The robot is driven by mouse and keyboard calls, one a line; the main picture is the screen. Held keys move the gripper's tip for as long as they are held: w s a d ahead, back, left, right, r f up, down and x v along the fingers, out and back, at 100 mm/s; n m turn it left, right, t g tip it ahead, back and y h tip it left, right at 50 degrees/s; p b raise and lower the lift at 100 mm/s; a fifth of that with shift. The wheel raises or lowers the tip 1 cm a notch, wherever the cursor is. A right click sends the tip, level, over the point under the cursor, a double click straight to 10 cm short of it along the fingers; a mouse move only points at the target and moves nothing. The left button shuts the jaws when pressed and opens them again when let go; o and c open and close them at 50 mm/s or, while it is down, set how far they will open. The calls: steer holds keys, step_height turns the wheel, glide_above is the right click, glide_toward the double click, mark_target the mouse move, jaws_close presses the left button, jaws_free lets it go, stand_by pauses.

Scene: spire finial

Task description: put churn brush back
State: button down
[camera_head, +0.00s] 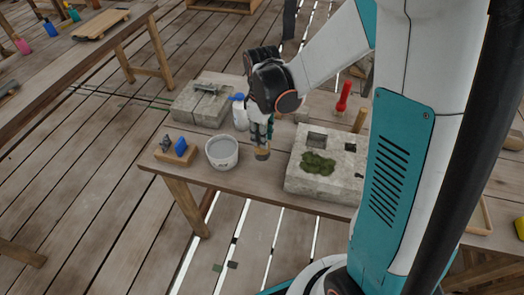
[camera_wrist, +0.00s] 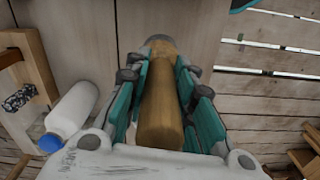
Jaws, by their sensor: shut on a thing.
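My gripper (camera_head: 261,132) is above the wooden bench (camera_head: 268,177), between the white bucket and the stone block, pointing down. It is shut on a tan wooden cylindrical thing, which looks like the churn brush (camera_head: 262,153). In the wrist view the churn brush (camera_wrist: 160,105) lies lengthwise between the teal finger pads, with a greyish end at the far tip. Its lower end shows just below the fingers in the head view, close to the bench top; whether it touches is not clear. The fingers hide its middle.
A white bucket (camera_head: 222,153) with grey contents stands left of my gripper. A pale stone block (camera_head: 300,180) with moss and square recesses is on the right. A white bottle (camera_head: 240,115) stands behind. A red-handled tool (camera_head: 343,97) stands upright beyond the block. A small wooden holder (camera_head: 165,155) sits at left.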

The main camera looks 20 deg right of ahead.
steer(key=shift+f+b, duration=0.8)
steer(key=shift+f, duration=2.25)
steer(key=shift+f, duration=0.1)
steer(key=c, duration=1.4)
jaws_free()
steer(key=shift+o, duration=0.2)
